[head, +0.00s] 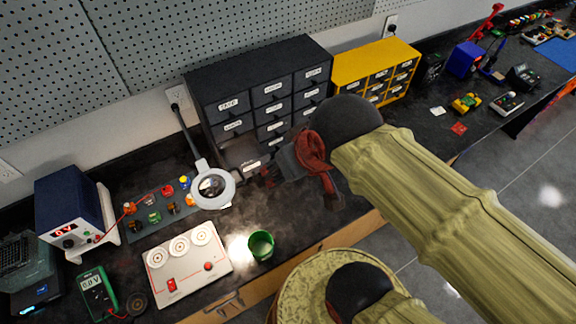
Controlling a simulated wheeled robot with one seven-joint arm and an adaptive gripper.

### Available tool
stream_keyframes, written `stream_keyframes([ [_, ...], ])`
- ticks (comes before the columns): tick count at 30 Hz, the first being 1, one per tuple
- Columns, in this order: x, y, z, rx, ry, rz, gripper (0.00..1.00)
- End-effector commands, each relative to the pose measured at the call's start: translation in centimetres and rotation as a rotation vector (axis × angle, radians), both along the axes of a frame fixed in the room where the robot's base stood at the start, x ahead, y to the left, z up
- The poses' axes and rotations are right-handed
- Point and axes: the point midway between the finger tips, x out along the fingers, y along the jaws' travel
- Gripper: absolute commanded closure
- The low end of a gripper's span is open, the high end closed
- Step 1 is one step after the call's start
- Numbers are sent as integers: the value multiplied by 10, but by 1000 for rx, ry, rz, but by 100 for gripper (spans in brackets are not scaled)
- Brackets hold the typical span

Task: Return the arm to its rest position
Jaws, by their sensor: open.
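My arm (430,200), in an olive cover with a black rounded joint, reaches in from the lower right over the workbench. My gripper (299,186), dark grey with red parts, is at its end. It is open, with its fingers spread, in front of the black drawer cabinet (230,105). I see nothing held between the fingers. One lower-left drawer (243,154) of the cabinet juts out just left of the gripper. The arm and gripper hide the cabinet's lower right part.
A magnifier lamp (225,194) stands left of the gripper. A green cup (261,245), a white panel with dials (186,262), a power supply (72,215) and a green multimeter (97,292) lie further left and front. A yellow drawer cabinet (348,66) stands behind the arm.

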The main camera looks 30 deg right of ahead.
Motion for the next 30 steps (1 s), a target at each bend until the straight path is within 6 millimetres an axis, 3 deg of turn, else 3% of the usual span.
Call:
stream_keyframes([
  [11,-2,0,-3,0,-2,0,48],
  [24,-2,0,-68,0,-2,0,48],
  [30,-2,0,-66,0,-2,0,48],
])
